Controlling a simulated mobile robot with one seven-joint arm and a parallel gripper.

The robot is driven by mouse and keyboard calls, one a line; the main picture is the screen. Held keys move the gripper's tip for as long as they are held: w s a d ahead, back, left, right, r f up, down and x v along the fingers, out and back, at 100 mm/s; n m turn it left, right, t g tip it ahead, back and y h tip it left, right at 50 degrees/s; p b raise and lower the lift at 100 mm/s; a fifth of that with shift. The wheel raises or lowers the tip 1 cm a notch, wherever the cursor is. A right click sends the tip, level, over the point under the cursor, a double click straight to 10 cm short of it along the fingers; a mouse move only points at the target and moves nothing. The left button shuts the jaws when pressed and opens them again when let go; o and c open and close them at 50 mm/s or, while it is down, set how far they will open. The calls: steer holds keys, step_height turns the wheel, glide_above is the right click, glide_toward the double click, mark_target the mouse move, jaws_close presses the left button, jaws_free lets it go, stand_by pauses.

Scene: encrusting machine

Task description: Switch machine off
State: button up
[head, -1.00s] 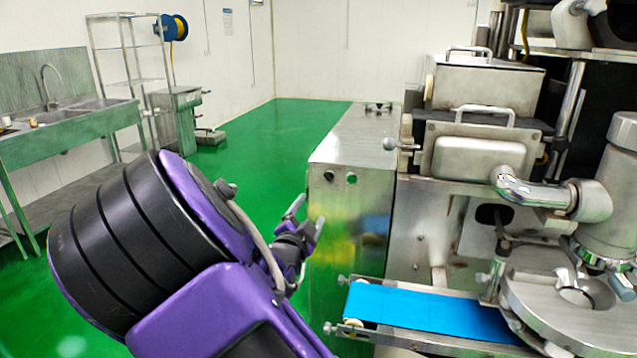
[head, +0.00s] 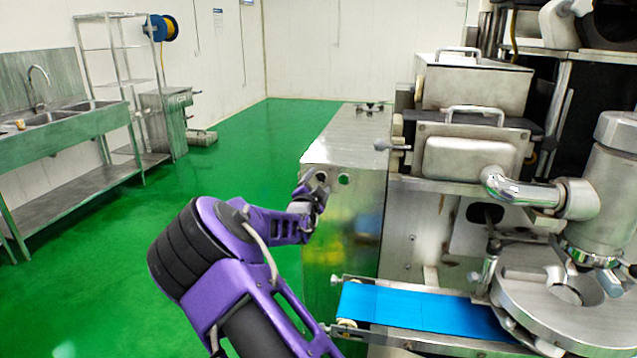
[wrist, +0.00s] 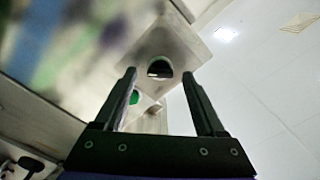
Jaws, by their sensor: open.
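The steel encrusting machine (head: 470,158) stands at the right in the head view. On the front of its low steel cabinet (head: 345,230) a small round green button (head: 344,180) shows. My gripper (head: 318,186) is just in front of the cabinet's upper left part and covers the spot left of that button. In the wrist view my gripper (wrist: 160,90) is open and empty. A dark round knob or button (wrist: 159,68) on a steel plate lies between and beyond its fingertips. The green button (wrist: 134,97) shows near the left finger. I cannot tell whether the gripper touches the panel.
A blue conveyor belt (head: 420,308) juts out below and right of my gripper. A round steel turntable (head: 550,290) is beyond it. A sink bench (head: 70,125) and a wire shelf (head: 120,75) stand at the far left. The green floor between is clear.

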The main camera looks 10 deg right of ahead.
steer(key=shift+w+d, duration=0.15)
steer(key=shift+w, duration=0.1)
jaws_close()
